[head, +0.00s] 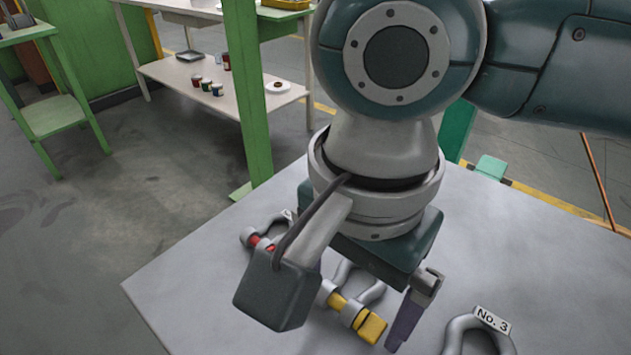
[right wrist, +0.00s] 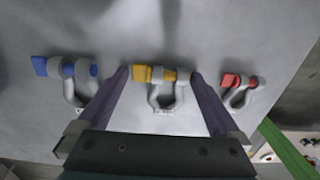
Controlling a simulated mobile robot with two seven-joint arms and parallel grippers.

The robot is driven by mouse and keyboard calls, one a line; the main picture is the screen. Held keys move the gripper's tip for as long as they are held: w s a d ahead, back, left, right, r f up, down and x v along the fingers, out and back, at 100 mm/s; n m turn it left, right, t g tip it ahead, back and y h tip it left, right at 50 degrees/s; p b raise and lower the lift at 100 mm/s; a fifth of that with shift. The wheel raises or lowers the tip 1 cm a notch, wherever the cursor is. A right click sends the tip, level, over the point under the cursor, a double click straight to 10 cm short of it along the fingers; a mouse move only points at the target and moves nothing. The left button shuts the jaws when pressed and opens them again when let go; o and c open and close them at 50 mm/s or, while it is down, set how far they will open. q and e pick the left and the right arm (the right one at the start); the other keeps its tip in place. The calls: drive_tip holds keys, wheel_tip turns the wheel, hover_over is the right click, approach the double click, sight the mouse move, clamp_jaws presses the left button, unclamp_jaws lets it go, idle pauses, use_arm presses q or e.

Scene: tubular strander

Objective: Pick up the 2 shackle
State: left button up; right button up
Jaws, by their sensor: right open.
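The middle shackle has a grey bow and a yellow pin (head: 358,318); it lies on the grey table. It also shows in the right wrist view (right wrist: 160,88), with a small tag whose number I cannot read. My right gripper (head: 362,316) is open above it; in the right wrist view its two purple fingers (right wrist: 161,75) stand on either side of the yellow pin. In the head view one finger is hidden behind a dark box on my wrist. My left gripper is not in view.
A red-pinned shackle (head: 262,240) lies on one side and a shackle tagged No. 3 (head: 470,325) on the other. The right wrist view also shows a blue-pinned shackle (right wrist: 70,70). The table's left part (head: 185,285) is clear. A green post (head: 250,110) stands behind it.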

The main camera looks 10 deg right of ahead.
drive_tip(key=shift+c, duration=0.2)
drive_tip(key=c, duration=1.4)
drive_tip(key=shift+c, duration=0.2)
drive_tip(key=shift+r, duration=0.15)
